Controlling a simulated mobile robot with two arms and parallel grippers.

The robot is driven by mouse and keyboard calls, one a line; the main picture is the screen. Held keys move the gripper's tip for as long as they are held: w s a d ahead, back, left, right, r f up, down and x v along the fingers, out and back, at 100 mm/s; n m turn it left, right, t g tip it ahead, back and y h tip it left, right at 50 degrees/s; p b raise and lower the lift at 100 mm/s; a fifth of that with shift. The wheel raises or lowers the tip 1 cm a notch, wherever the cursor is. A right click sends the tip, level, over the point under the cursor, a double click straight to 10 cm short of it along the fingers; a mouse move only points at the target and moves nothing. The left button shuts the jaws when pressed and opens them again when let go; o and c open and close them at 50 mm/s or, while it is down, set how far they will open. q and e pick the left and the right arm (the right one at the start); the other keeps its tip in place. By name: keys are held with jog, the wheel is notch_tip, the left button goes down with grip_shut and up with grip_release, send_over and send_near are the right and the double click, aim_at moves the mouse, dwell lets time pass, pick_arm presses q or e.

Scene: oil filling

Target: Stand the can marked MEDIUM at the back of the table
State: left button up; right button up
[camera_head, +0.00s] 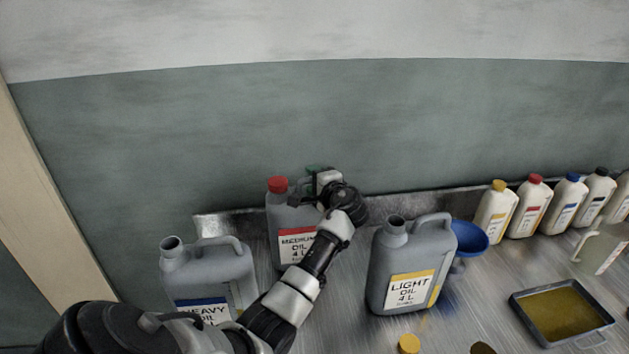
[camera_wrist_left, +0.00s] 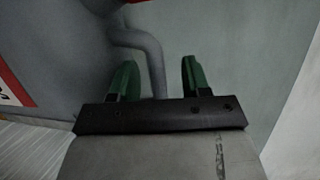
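The grey can marked MEDIUM (camera_head: 289,225), with a red cap and a red-and-white label, stands upright at the back of the table, close to the raised back edge. My left gripper (camera_head: 315,172) is at its upper right, by the handle, partly hidden by my own wrist. In the left wrist view the green fingers (camera_wrist_left: 160,80) are apart, with the can's grey handle (camera_wrist_left: 151,48) passing between them. There is a visible gap to the right finger, so the gripper is not closed on it. My right gripper is not in view.
An uncapped HEAVY can (camera_head: 222,272) stands front left, partly behind my arm. An uncapped LIGHT can (camera_head: 400,265) stands to the right, beside a blue funnel (camera_head: 469,238). Several white bottles (camera_head: 530,205) line the back right. An oil tray (camera_head: 519,312) and a yellow cap (camera_head: 408,343) lie in front.

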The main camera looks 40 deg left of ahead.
pick_arm(q)
jog(key=shift+f, duration=0.4)
jog(key=shift+d, duration=0.25)
jog(key=b+v, duration=0.2)
jog(key=v, duration=0.8)
jog(key=shift+r+b, duration=0.3)
jog(key=shift+r, duration=0.1)
jog(key=shift+d, duration=0.1)
